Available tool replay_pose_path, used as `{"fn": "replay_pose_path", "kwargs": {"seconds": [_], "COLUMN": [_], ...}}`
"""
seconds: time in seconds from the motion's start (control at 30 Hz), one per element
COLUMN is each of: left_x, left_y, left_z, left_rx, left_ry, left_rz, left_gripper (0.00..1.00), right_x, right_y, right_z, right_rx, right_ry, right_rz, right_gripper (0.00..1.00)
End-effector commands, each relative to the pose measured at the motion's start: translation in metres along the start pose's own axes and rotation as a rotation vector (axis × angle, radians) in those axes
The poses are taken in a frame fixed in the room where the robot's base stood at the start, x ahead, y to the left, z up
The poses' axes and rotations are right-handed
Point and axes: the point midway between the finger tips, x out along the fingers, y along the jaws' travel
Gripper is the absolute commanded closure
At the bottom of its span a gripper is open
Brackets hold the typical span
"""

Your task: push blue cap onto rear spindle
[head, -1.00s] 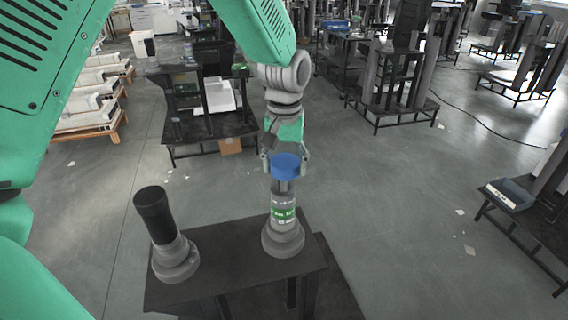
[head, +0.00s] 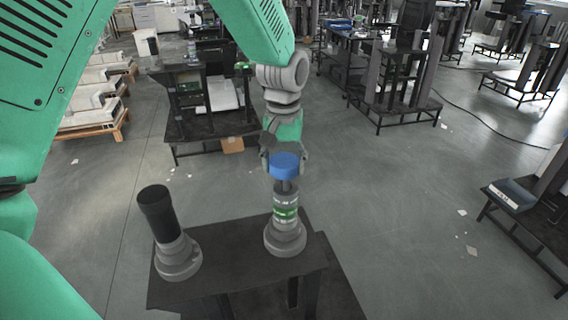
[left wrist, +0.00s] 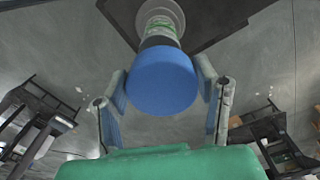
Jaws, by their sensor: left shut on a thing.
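The blue cap (head: 285,165) is held between the fingers of my left gripper (head: 285,158). In the left wrist view the blue cap (left wrist: 162,82) sits between the two fingers of my left gripper (left wrist: 163,90). The spindle with green bands (head: 285,222) stands upright on the dark table. The cap is right at its top in the head view; whether it is seated on it or just above cannot be told. The spindle's upper part also shows behind the cap in the left wrist view (left wrist: 160,32). My right gripper is not in view.
A second spindle with a black top (head: 160,214) stands at the left on the same dark table (head: 235,262). Benches and racks (head: 395,70) stand farther back. The grey floor (head: 400,220) right of the table is mostly clear.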

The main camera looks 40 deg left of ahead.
Motion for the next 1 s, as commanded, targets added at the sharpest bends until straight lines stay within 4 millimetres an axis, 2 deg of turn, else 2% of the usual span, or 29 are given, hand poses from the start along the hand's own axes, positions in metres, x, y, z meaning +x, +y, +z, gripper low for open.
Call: {"fn": "replay_pose_path", "kwargs": {"seconds": [0.57, 1.0], "left_x": [0.001, 0.013], "left_y": [0.004, 0.006], "left_z": [0.001, 0.003], "left_rx": [0.000, 0.000], "left_ry": [0.000, 0.000], "left_rz": [0.000, 0.000], "left_gripper": [0.76, 0.76], "right_x": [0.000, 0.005], "right_y": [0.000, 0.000], "right_z": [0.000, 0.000], "right_rx": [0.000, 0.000], "right_ry": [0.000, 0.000], "right_rz": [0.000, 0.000], "right_gripper": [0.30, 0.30]}}
